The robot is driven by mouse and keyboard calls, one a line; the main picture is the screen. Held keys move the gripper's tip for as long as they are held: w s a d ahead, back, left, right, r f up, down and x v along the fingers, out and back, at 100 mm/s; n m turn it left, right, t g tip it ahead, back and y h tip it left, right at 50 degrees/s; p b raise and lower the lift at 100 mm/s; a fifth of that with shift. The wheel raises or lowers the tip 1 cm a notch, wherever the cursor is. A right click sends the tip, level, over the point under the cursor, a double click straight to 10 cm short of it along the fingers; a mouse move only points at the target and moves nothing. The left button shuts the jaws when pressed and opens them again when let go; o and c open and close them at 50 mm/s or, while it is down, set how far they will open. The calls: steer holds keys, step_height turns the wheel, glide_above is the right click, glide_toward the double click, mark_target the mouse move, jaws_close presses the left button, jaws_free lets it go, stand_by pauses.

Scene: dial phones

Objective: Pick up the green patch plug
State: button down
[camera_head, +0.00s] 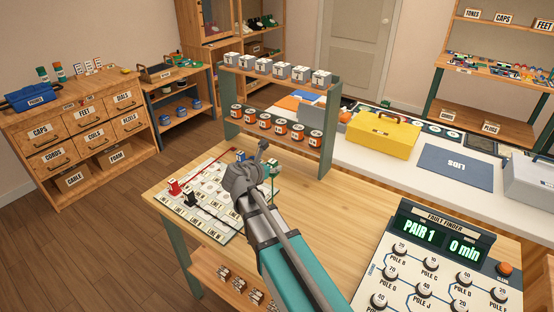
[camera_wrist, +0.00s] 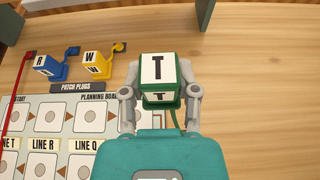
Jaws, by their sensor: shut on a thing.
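The green patch plug (camera_wrist: 158,96), a green block with a white T label, sits between the two fingers of my gripper (camera_wrist: 158,105) in the wrist view. The fingers are closed on its sides. A green cord runs down from it. In the head view my gripper (camera_head: 266,160) is over the right side of the planning board, and the green plug (camera_head: 274,168) shows at its right. The wrist view does not make clear whether the plug touches the table.
The planning board (camera_head: 208,212) lies left of my gripper. A blue plug (camera_wrist: 50,66) and a yellow plug (camera_wrist: 97,64) stand at its top edge. A red plug (camera_head: 174,188) is at its left. A shelf (camera_head: 332,120) stands behind. The fault finder (camera_head: 437,265) is at right.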

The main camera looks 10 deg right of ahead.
steer(key=v, duration=0.1)
steer(key=p+v, duration=0.1)
steer(key=v, duration=0.1)
steer(key=d+v, duration=0.1)
steer(key=v, duration=0.1)
steer(key=shift+s+a+r+p, duration=0.15)
steer(key=shift+s+p, duration=0.15)
steer(key=shift+s, duration=0.2)
